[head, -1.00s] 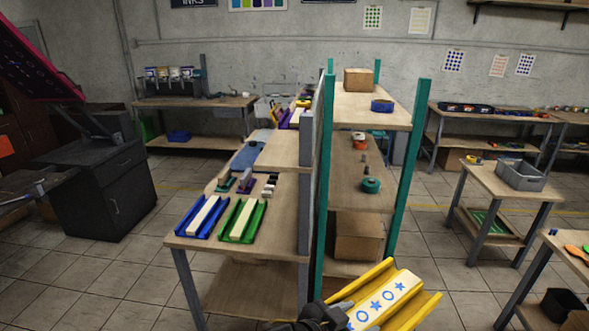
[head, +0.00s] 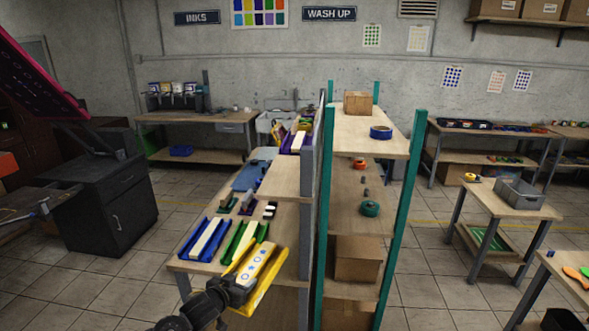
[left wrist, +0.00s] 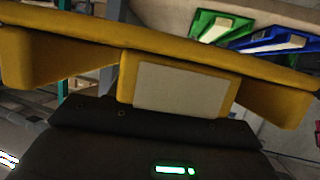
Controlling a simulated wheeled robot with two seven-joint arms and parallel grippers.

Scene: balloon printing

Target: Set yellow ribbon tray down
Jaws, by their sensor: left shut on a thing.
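The yellow ribbon tray (head: 271,285) carries a pale ribbon (head: 258,262) with blue circles and stars. It is at the front right corner of the wooden bench (head: 205,268), beside the green tray (head: 230,250). My left gripper (head: 240,284) is shut on its near end. I cannot tell whether the tray touches the bench top. In the left wrist view the yellow tray (left wrist: 190,45) fills the upper part, with the green tray (left wrist: 208,24) and blue tray (left wrist: 275,44) beyond it. My right gripper is not in view.
The blue tray (head: 203,240) lies left of the green one. Small stamps (head: 247,203) stand behind them. A grey panel and teal-post shelf (head: 325,200) border the bench on the right.

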